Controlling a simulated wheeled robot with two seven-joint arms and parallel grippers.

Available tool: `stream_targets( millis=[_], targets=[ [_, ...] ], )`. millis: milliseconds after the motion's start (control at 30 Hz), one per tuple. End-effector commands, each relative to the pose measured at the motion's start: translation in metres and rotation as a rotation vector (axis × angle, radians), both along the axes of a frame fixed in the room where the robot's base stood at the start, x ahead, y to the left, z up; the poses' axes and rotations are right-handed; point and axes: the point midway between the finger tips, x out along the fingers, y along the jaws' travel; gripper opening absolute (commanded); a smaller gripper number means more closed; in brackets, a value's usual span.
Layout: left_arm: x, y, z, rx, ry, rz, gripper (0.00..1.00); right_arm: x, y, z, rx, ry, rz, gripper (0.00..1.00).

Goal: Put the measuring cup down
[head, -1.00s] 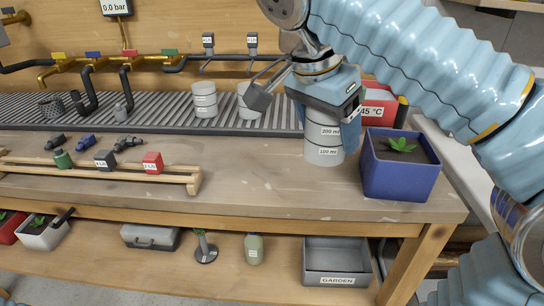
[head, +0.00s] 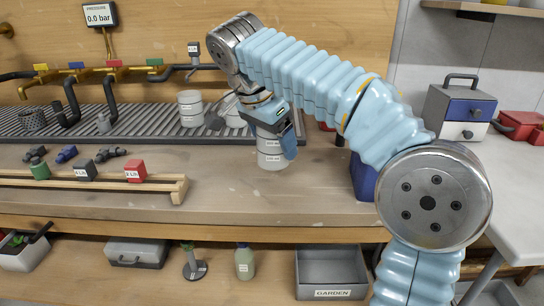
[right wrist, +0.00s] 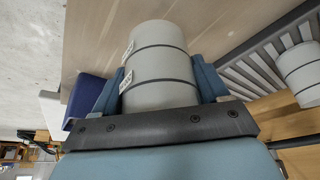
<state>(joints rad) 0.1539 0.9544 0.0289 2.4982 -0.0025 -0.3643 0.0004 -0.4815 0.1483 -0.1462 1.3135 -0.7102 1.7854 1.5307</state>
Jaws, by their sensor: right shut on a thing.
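The measuring cup (head: 271,158) is a pale grey-white cylinder with dark bands and small labels. My right gripper (head: 276,138) is shut on it from above, with one blue finger on either side. The cup is upright over the wooden bench (head: 228,190), just in front of the ribbed rack. I cannot tell whether its base touches the wood. In the right wrist view the cup (right wrist: 160,62) sits between the two fingers, and the gripper body hides its near end. My left gripper is not in view.
Similar pale cups (head: 190,109) stand on the ribbed grey rack (head: 150,125) behind. A blue planter (head: 362,178) is to the right, mostly hidden by my right arm. A wooden rail (head: 90,183) with labelled blocks lies left. The bench between rail and cup is clear.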

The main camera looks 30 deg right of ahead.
Motion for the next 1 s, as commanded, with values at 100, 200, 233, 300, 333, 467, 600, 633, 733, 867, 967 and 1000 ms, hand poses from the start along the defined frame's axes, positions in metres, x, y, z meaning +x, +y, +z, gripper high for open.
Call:
stream_targets(
  millis=[100, 200, 233, 300, 333, 467, 600, 633, 733, 867, 967, 1000],
  targets=[
    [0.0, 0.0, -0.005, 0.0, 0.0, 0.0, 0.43, 0.01, -0.001, -0.023, -0.001, 0.005, -0.001, 0.34],
    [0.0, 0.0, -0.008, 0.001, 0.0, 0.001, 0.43, 0.009, -0.001, -0.038, -0.001, 0.003, 0.0, 0.34],
    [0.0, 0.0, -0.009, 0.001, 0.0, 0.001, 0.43, 0.009, -0.001, -0.04, -0.001, 0.002, 0.0, 0.34],
    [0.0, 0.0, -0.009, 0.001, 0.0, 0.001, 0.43, 0.009, -0.001, -0.042, 0.0, 0.001, 0.0, 0.34],
    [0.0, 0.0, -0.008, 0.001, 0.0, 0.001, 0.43, 0.009, -0.001, -0.043, 0.0, 0.001, -0.001, 0.34],
    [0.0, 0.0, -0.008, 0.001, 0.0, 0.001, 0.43, 0.009, -0.001, -0.042, 0.0, 0.001, -0.001, 0.34],
    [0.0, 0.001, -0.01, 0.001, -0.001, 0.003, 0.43, 0.009, 0.0, -0.045, 0.0, 0.001, 0.0, 0.34],
    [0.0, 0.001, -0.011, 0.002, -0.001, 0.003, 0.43, 0.009, -0.001, -0.046, 0.0, 0.001, 0.0, 0.34],
    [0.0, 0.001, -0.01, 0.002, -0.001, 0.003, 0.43, 0.009, 0.0, -0.045, 0.0, 0.001, 0.0, 0.85],
    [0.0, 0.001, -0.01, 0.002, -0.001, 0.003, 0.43, 0.009, -0.001, -0.045, 0.0, 0.001, 0.0, 1.0],
    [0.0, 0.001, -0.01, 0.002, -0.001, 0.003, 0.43, 0.009, -0.001, -0.045, 0.0, 0.001, 0.0, 1.0],
    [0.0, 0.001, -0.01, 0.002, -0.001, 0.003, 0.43, 0.009, -0.001, -0.045, 0.0, 0.001, 0.0, 1.0]
  ],
)
